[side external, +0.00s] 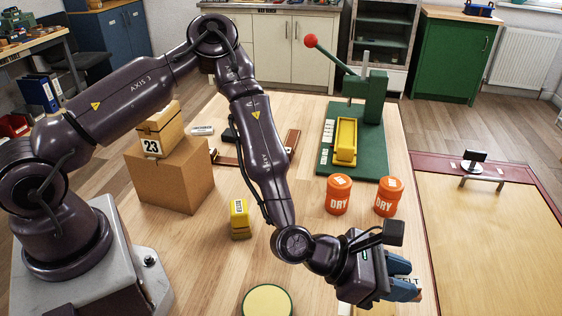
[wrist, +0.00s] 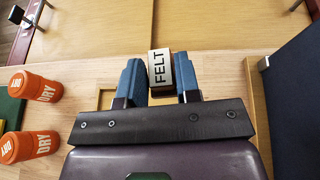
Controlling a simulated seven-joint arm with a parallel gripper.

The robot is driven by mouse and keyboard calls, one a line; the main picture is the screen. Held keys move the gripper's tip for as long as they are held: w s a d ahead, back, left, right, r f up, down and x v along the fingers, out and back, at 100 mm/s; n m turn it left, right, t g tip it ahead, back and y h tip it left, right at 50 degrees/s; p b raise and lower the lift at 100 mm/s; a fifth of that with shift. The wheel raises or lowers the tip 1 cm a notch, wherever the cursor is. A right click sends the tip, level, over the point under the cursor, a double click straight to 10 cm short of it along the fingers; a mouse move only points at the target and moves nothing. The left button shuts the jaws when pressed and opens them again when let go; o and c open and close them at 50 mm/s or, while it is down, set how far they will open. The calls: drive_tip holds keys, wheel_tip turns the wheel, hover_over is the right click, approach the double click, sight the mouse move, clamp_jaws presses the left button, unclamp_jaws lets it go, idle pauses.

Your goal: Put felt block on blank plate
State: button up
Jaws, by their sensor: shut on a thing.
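The felt block (wrist: 158,70) has a pale face lettered FELT and a brown side. It sits between the two blue fingers of my gripper (wrist: 157,82), which is shut on it. In the side external view my gripper (side external: 406,279) is at the lower right, over the table's near right part, and its fingers hide most of the block. I cannot read any label marking the blank plate. A round yellow disc with a green rim (side external: 267,301) lies at the bottom edge, left of my gripper; I cannot tell whether it is that plate.
Two orange DRY tubs (side external: 338,194) stand behind my gripper. A green press (side external: 367,100) with a red-knobbed lever and yellow tray stands farther back. A small yellow block (side external: 240,219) and a cardboard box (side external: 170,178) are left. A red-edged surface (side external: 490,240) adjoins the table on the right.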

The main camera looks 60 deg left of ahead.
drive_tip(key=w+a+r+n+t+y, duration=0.1)
drive_tip(key=w+a+n+y, duration=0.2)
drive_tip(key=a, duration=0.7)
drive_tip(key=w+a+r+n+t+y, duration=0.1)
drive_tip(key=w+a+n+y, duration=0.25)
drive_tip(key=a, duration=0.75)
drive_tip(key=w+a+n+t+y, duration=0.1)
drive_tip(key=w+a+n+y, duration=0.25)
drive_tip(key=a, duration=0.65)
drive_tip(key=s+a+r+n+g+y, duration=0.1)
drive_tip(key=s+a+n+g+y, duration=0.45)
drive_tip(key=a, duration=0.75)
drive_tip(key=s+a+r+n+g+y, duration=0.25)
drive_tip(key=s+a+n+y, duration=0.45)
drive_tip(key=a, duration=0.6)
drive_tip(key=shift+m+h, duration=0.55)
drive_tip(key=shift+h, duration=0.2)
drive_tip(key=w+a+f, duration=0.2)
drive_tip(key=w+f, duration=0.1)
drive_tip(key=w+a+f, duration=0.6)
drive_tip(key=shift+a+f, duration=0.15)
drive_tip(key=shift+f, duration=0.2)
drive_tip(key=shift+w+a+f, duration=0.15)
drive_tip(key=shift+f, duration=0.2)
drive_tip(key=shift+w+f, duration=0.1)
drive_tip(key=shift+f, duration=1.45)
